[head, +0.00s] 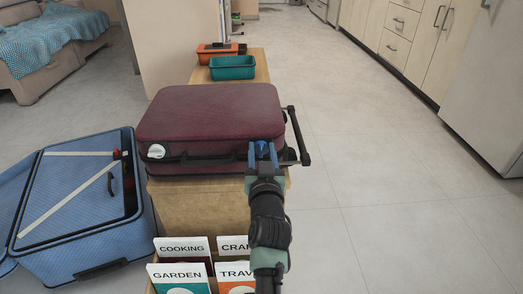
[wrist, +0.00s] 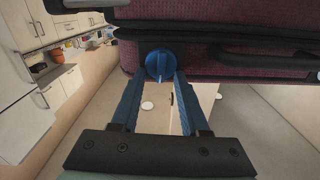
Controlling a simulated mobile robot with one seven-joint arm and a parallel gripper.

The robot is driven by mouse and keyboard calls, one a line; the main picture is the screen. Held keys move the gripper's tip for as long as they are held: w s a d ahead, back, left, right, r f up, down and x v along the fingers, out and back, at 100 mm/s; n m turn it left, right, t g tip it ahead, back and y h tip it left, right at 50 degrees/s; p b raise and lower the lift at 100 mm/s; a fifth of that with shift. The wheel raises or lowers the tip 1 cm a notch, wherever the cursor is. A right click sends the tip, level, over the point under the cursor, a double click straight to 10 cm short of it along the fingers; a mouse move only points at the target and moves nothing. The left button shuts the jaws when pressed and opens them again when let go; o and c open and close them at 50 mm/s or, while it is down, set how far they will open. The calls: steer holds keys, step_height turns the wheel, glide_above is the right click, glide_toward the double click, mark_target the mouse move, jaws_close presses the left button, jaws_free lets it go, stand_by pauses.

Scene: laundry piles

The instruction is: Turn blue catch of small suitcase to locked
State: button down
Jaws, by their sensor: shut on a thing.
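The small suitcase (head: 210,115) is maroon, closed and lying flat on a wooden bench (head: 205,205). Its blue catch (wrist: 159,66) is a round knob with a raised bar, on the front side near the right end. In the head view the catch (head: 262,147) is partly hidden by my gripper. My gripper (head: 263,158) is at the catch, with its blue fingers on either side of the knob. In the wrist view the fingertips (wrist: 159,76) close on the knob. A white catch (head: 156,151) is near the suitcase's left end.
An open blue suitcase (head: 75,200) stands at the left on the floor. Labelled dividers (head: 180,275) stand in front of the bench. Teal (head: 232,67) and orange (head: 217,53) containers are behind the suitcase. A black handle (head: 298,135) sticks out at its right. The floor at right is clear.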

steer(key=m, duration=0.4)
steer(key=shift+d+f+p, duration=0.1)
steer(key=shift+d+p, duration=0.15)
steer(key=shift+p, duration=0.15)
steer(key=m, duration=0.4)
steer(key=shift+d+f+m+p, duration=0.15)
steer(key=shift+d+m+p, duration=0.05)
steer(key=shift+m+p, duration=0.1)
steer(key=m, duration=0.4)
steer(key=shift+d+f+m, duration=0.1)
steer(key=shift+f+m, duration=0.15)
steer(key=shift+m, duration=0.05)
steer(key=shift+f+m+p, duration=0.15)
steer(key=shift+m+p, duration=0.05)
steer(key=shift+m, duration=0.8)
steer(key=shift+f+m+p, duration=0.1)
steer(key=shift+m+p, duration=0.05)
steer(key=shift+m, duration=0.85)
steer(key=shift+c, duration=2.1)
jaws_free()
